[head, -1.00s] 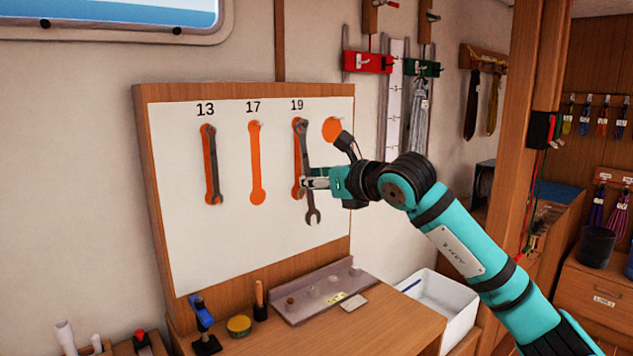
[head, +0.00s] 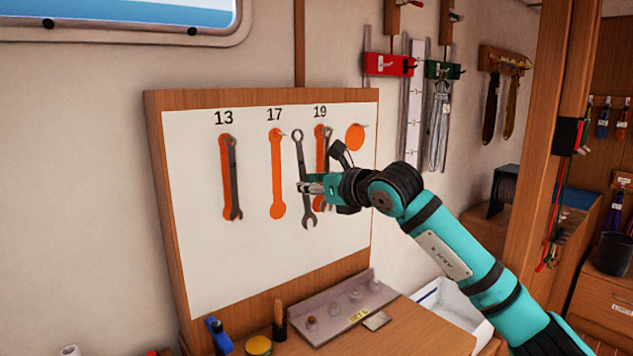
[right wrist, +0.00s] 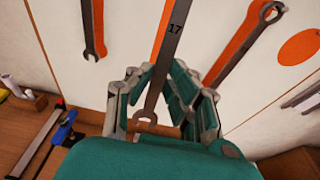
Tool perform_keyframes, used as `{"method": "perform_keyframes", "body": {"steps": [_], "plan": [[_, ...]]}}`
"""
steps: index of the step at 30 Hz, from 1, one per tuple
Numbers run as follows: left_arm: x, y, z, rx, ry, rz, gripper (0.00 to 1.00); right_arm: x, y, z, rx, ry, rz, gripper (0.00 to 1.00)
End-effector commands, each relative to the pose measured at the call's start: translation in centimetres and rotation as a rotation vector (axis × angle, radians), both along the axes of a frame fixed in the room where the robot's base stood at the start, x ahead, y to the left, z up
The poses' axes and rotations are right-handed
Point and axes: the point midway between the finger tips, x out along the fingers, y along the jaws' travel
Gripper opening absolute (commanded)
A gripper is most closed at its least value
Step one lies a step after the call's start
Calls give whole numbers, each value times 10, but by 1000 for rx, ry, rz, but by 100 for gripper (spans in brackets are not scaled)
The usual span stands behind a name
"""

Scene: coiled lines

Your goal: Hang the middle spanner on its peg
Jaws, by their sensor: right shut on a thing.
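My right gripper (head: 313,188) is shut on the middle spanner (head: 301,160), a grey metal spanner. It hangs nearly upright in the jaws, ring end up and open end down, in front of the board (head: 245,250). In the head view it lies between the orange 17 outline (head: 277,180) and the 19 outline. The 17 outline is bare, with a small peg (head: 283,133) near its top. The right wrist view shows the spanner's shank (right wrist: 173,40) marked 17 between the fingers, partly over an orange outline (right wrist: 161,28). Its upper end is out of that view. My left gripper is not in view.
A spanner (head: 234,180) hangs at the 13 outline and another (head: 325,150) at 19, partly behind my gripper. An orange disc (head: 355,138) is bare at the right. A grey tray (head: 338,312) and small tools stand on the bench below. Space before the board's left is clear.

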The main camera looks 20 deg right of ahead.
Motion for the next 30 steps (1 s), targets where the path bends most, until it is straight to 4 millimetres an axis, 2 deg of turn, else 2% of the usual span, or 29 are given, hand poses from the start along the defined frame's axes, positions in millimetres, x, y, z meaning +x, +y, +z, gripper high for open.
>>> {"method": "perform_keyframes", "body": {"steps": [26, 30], "plan": [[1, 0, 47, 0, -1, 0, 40, 47, 19, 0, 1, -2, -1, 0], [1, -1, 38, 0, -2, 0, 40, 53, 22, -7, 2, -2, 1, 0]]}}
